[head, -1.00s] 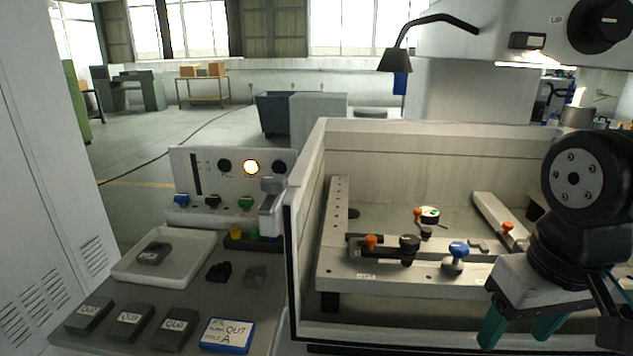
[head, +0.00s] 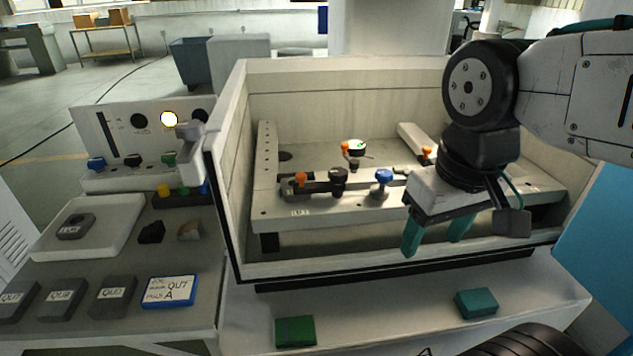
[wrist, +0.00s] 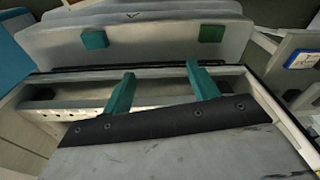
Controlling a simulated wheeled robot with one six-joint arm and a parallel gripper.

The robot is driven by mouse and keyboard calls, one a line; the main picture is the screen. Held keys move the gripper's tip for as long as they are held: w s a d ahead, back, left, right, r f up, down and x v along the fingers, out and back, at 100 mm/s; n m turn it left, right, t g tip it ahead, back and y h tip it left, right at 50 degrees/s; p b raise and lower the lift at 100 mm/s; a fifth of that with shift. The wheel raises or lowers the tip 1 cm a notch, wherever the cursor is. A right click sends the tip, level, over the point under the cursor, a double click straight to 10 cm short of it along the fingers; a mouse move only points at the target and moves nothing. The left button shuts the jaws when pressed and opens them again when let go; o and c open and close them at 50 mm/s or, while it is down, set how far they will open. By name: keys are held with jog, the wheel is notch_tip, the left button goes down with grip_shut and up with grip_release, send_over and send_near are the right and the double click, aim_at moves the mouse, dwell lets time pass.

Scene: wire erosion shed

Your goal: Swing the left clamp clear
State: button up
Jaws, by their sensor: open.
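The left clamp (head: 322,186) is a dark bar with an orange knob at its left end and a black knob near its right end. It lies along the left part of the pale work frame (head: 330,210) inside the open tank. A blue knob (head: 383,176) stands just to its right. My gripper (head: 434,243) is open and empty, its green fingers pointing down at the tank's front wall, right of and nearer than the clamp. In the wrist view my gripper (wrist: 160,70) shows both fingers apart with nothing between; the clamp is not recognisable there.
The tank's front wall (head: 330,275) and left wall (head: 225,165) stand around the frame. Another orange knob (head: 427,151) is close behind my wrist. Two green blocks (head: 295,331) (head: 476,302) sit on the front ledge. A side table (head: 125,255) at left holds dark blocks and a tray.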

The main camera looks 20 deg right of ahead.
dwell(0.4)
jog(key=shift+c, duration=1.4)
jog(key=shift+w+a+f+g, duration=0.25)
jog(key=shift+f+g, duration=0.05)
jog(key=shift+f, duration=0.05)
jog(key=shift+c, duration=0.4)
notch_tip(320, 180, up, 4)
jog(key=m+g, duration=0.1)
jog(key=m, duration=0.8)
send_over(301, 174)
jog(key=shift+s+r, duration=0.1)
jog(key=shift+s, duration=0.05)
jog(key=shift+r+m, duration=0.3)
jog(key=shift+m, duration=0.3)
jog(key=shift+f+m, duration=0.2)
jog(key=shift+m, duration=0.3)
notch_tip(301, 174, down, 8)
jog(key=shift+r, duration=0.25)
